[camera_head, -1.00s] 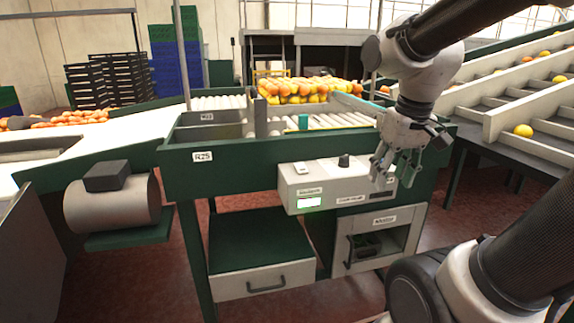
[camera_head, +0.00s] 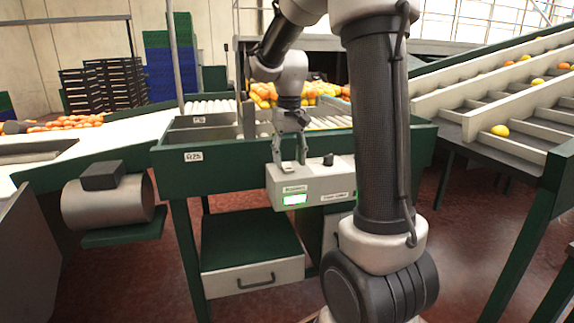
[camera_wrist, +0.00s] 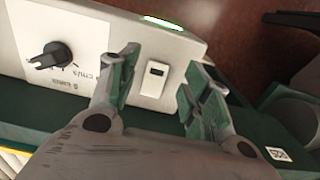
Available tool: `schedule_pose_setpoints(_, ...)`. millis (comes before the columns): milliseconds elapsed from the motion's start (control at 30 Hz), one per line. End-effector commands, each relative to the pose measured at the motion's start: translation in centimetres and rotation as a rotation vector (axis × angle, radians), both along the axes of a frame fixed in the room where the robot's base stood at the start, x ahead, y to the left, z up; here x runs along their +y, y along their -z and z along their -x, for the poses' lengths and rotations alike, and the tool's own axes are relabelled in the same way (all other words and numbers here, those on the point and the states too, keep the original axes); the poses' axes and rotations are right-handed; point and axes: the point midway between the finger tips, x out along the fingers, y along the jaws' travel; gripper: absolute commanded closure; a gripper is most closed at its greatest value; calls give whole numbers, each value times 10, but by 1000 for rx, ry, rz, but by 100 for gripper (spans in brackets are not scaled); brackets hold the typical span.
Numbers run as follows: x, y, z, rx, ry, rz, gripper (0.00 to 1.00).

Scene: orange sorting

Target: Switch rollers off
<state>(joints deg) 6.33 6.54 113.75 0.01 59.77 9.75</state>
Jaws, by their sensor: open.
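The control box (camera_head: 318,184) is a light grey panel on the front edge of the green roller table. It has a dark knob (camera_head: 328,160) on top and a lit green-white display (camera_head: 295,199) on its front. In the wrist view a white rocker switch (camera_wrist: 155,80) with a dark mark shows between my fingers, and the black knob (camera_wrist: 50,57) is to its left. My gripper (camera_head: 289,164) is open and empty, pointing down over the left part of the box; in the wrist view its fingertips (camera_wrist: 160,68) straddle the switch. Contact cannot be told.
Oranges (camera_head: 262,92) are heaped on the rollers behind the box. A grey drawer (camera_head: 252,277) sits below the table. Sloped conveyors with a few fruits (camera_head: 500,130) rise at the right. My arm hides the box's right end.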

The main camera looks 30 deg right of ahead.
Motion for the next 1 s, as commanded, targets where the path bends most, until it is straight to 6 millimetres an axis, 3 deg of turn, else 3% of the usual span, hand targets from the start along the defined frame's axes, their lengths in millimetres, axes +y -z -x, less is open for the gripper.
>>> schedule_pose_setpoints(200,0,23,0,0,0,0,52)
schedule_pose_setpoints(467,0,25,0,-1,-1,0,52)
schedule_pose_setpoints(533,0,25,0,-1,-1,0,59)
schedule_pose_setpoints(733,0,25,0,-1,-1,0,96)
schedule_pose_setpoints(1000,-1,24,-4,79,1,-23,97)
